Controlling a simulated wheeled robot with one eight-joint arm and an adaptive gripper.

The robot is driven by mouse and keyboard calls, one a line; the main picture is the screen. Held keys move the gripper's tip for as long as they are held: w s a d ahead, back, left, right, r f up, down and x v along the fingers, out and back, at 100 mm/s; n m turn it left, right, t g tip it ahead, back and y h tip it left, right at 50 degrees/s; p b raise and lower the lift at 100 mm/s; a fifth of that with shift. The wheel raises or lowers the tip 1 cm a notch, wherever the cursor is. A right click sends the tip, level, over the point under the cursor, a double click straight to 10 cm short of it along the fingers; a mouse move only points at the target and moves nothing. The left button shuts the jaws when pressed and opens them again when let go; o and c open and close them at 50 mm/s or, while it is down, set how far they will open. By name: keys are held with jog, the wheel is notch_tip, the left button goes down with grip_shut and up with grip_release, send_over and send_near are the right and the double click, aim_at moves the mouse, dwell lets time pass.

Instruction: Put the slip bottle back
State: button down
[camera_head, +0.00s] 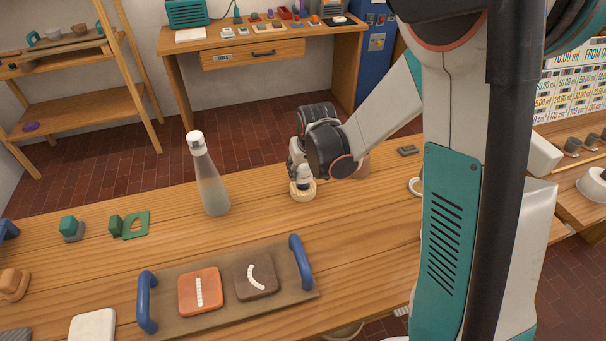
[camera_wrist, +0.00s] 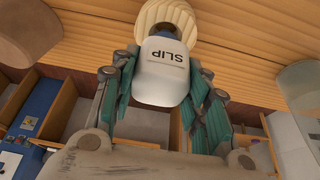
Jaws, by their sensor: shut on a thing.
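The slip bottle (camera_wrist: 165,72) is small and white, with the word SLIP on its side in the wrist view. My gripper (camera_wrist: 163,88) is shut on it, with a teal finger on each side. Beyond the bottle's dark blue end lies a pale round wooden ring (camera_wrist: 145,22). In the head view, my gripper (camera_head: 299,172) is low over the middle of the bench, with the bottle's white part (camera_head: 304,183) at the pale ring (camera_head: 303,193). The fingers partly hide the bottle there, and I cannot tell whether it rests in the ring.
A tall translucent bottle (camera_head: 211,185) with a white cap stands left of my gripper. A board (camera_head: 219,297) with blue handles and two tiles lies in front. Green pieces (camera_head: 136,224) lie at left, and a small dark block (camera_head: 407,150) lies at right.

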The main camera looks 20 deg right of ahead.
jog(key=shift+f, duration=0.75)
jog(key=shift+f, duration=0.1)
jog(key=c, duration=0.9)
grip_release()
jog(key=p+v, duration=0.5)
jog(key=v, duration=0.9)
jog(key=s+r+t, duration=0.1)
jog(key=s+r, duration=0.3)
jog(key=s, duration=0.2)
jog(key=s+r+t, duration=0.1)
jog(key=s+r, duration=0.2)
jog(key=s, duration=0.4)
jog(key=s+r, duration=0.4)
jog(key=s, duration=0.2)
jog(key=shift+s+r+t, duration=0.3)
jog(key=shift+s+t, duration=0.05)
jog(key=shift+t, duration=0.05)
